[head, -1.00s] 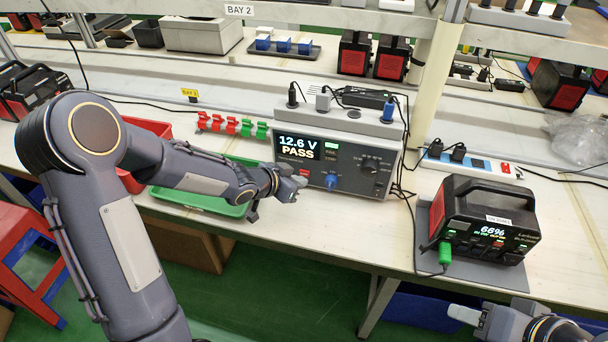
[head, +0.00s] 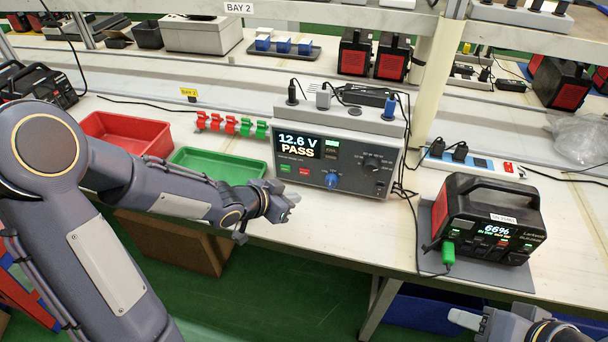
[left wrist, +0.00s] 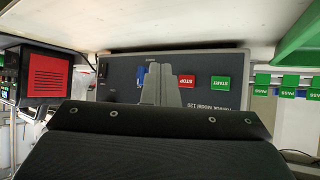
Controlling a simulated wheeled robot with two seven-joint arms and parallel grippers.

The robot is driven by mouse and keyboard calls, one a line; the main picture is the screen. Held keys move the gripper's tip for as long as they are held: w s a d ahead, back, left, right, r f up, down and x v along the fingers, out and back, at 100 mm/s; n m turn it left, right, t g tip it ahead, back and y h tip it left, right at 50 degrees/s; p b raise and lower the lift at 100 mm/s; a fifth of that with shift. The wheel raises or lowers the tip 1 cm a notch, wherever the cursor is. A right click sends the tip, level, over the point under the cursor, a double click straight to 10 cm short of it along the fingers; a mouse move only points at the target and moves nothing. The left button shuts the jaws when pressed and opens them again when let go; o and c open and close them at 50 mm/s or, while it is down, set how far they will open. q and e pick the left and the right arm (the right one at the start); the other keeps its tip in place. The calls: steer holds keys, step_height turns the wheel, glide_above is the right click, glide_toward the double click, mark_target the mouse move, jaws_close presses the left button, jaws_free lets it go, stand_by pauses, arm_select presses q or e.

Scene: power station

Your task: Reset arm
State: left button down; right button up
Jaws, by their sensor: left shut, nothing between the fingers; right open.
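My left gripper (head: 284,200) is shut and empty. It is in front of the tester (head: 338,155) and to its lower left, apart from it. The tester's screen reads 12.6 V and PASS. In the left wrist view, the shut fingers (left wrist: 166,88) overlap the tester's panel (left wrist: 122,76), with the red STOP button (left wrist: 187,81) and green START button (left wrist: 220,83) beside them. My right gripper (head: 468,318) is at the bottom right edge, partly cut off by the frame, open, below the power station (head: 490,220), which reads 66% and has a green plug (head: 448,252) in it.
A red bin (head: 125,150) and an empty green tray (head: 215,163) stand left of the tester. Red and green clips (head: 232,125) line up behind. Cables hang between tester and power station. A power strip (head: 470,162) lies behind. Open floor shows below the bench.

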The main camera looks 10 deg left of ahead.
stand_by(0.7)
arm_select(q)
steer(key=s+a+r+n+y+p, duration=0.4)
steer(key=s+a+r+n, duration=0.1)
steer(key=s+a+r, duration=0.45)
steer(key=s+d+r+n+g+h+p, duration=0.1)
steer(key=s+d+r, duration=0.1)
steer(key=s, duration=0.5)
steer(key=s+d+r+n+g+h+p, duration=0.1)
steer(key=s+r, duration=0.3)
steer(key=s, duration=0.4)
steer(key=shift+s+d+n+g, duration=0.2)
steer(key=shift+d+n+g, duration=0.3)
steer(key=shift+d+g, duration=0.2)
